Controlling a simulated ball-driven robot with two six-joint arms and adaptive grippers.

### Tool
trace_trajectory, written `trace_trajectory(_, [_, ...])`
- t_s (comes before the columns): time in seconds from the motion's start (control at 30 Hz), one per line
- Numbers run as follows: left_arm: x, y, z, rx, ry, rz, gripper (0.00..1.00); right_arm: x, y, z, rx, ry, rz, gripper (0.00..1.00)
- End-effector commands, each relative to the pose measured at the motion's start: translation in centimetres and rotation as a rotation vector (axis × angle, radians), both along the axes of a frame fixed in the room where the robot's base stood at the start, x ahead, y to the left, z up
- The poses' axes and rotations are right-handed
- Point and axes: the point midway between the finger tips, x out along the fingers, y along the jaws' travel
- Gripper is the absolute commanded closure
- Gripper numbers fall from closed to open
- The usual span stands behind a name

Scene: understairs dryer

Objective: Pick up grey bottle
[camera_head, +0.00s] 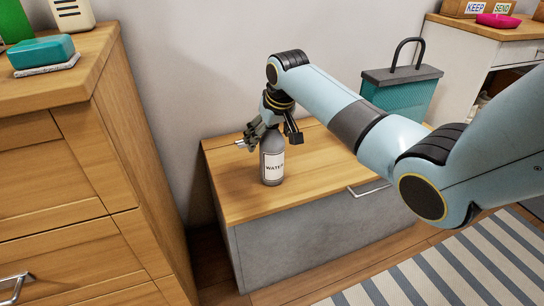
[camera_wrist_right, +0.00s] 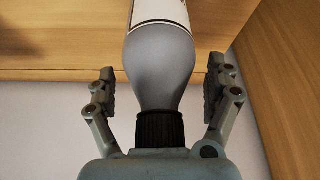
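The grey bottle (camera_head: 272,165) stands upright on the low wooden-topped cabinet (camera_head: 325,165), with a white label reading "WATER" facing me. My right gripper (camera_head: 268,141) is over the top of the bottle, with one finger on each side of its upper part. In the right wrist view the bottle (camera_wrist_right: 160,65) lies between the spread fingers of the right gripper (camera_wrist_right: 160,85), with a visible gap on both sides. Its dark cap points toward the palm. My left gripper is not in view.
A tall wooden drawer unit (camera_head: 60,190) stands at the left, with a teal soap-like block (camera_head: 42,52) on top. A teal basket (camera_head: 400,95) with a dark handle is behind my right arm. A striped rug (camera_head: 430,275) lies on the floor in front.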

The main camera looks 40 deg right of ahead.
Motion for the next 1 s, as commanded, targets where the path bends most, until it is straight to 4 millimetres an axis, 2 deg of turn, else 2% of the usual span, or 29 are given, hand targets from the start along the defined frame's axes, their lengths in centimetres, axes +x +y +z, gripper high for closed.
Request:
trace_trajectory(0.07, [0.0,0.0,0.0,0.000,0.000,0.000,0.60,0.0,0.0,0.0,0.000,0.000,0.000,0.27])
trace_trajectory(0.6, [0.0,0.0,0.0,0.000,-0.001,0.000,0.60,0.0,0.0,0.0,0.000,0.001,0.000,0.97])
trace_trajectory(0.63, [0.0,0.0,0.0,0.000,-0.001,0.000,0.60,0.0,0.0,0.0,0.000,-0.001,0.000,1.00])
trace_trajectory(0.87, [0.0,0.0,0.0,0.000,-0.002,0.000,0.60,0.0,0.0,0.1,0.000,-0.001,0.000,1.00])
trace_trajectory(1.0, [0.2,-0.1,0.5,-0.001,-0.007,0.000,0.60,0.1,0.0,1.0,0.000,-0.003,0.000,1.00])
